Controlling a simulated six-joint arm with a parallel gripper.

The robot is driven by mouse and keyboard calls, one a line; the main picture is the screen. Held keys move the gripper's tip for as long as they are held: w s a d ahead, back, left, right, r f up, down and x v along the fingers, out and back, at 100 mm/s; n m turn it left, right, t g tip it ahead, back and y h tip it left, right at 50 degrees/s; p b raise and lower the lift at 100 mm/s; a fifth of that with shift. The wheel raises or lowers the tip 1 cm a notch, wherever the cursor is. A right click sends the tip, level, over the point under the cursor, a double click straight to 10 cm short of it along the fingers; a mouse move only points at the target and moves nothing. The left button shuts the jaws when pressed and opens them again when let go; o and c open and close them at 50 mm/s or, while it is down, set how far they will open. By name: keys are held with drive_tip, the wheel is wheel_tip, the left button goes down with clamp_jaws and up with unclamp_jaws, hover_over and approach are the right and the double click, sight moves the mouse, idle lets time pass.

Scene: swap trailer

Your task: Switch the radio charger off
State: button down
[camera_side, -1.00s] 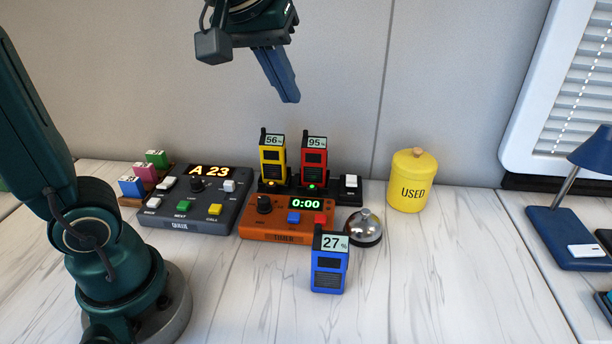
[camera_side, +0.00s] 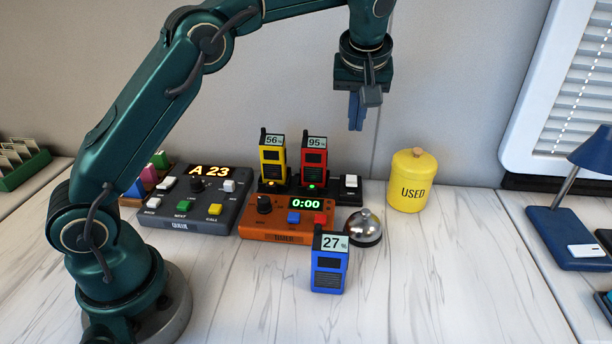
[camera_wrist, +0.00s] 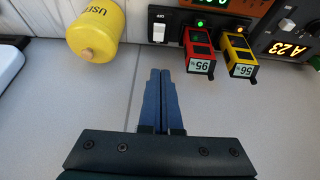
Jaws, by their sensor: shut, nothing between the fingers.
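The radio charger (camera_side: 335,186) is a black base at the back of the table. A yellow radio (camera_side: 272,162) marked 56% and a red radio (camera_side: 313,165) marked 95% stand in it, with lights lit at their feet. A white rocker switch (camera_side: 350,182) is at its right end; it also shows in the wrist view (camera_wrist: 159,30). My gripper (camera_side: 356,126) is shut and empty, pointing down above the switch. In the wrist view its blue fingers (camera_wrist: 160,75) are together, below the switch in the picture and apart from it.
A yellow USED canister (camera_side: 412,182) stands right of the charger. A bell (camera_side: 364,228), an orange timer (camera_side: 285,222) reading 0:00 and a blue radio (camera_side: 329,264) marked 27% stand in front. A queue box (camera_side: 190,215) showing A 23 is left. The front right table is clear.

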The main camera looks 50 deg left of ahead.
idle(0.3)
hover_over(349, 182)
wheel_tip(349, 182, down, 9)
drive_tip(key=shift+a+r, duration=0.1)
drive_tip(key=f, duration=0.3)
drive_tip(key=shift+s+d, duration=0.2)
drive_tip(key=shift+d, duration=0.15)
drive_tip(key=shift+s+d+f, duration=0.15)
drive_tip(key=shift+f, duration=0.35)
drive_tip(key=shift+f, duration=0.1)
drive_tip(key=shift+s+d+f, duration=0.15)
drive_tip(key=shift+s+f, duration=0.05)
drive_tip(key=shift+f, duration=0.05)
drive_tip(key=shift+w, duration=0.1)
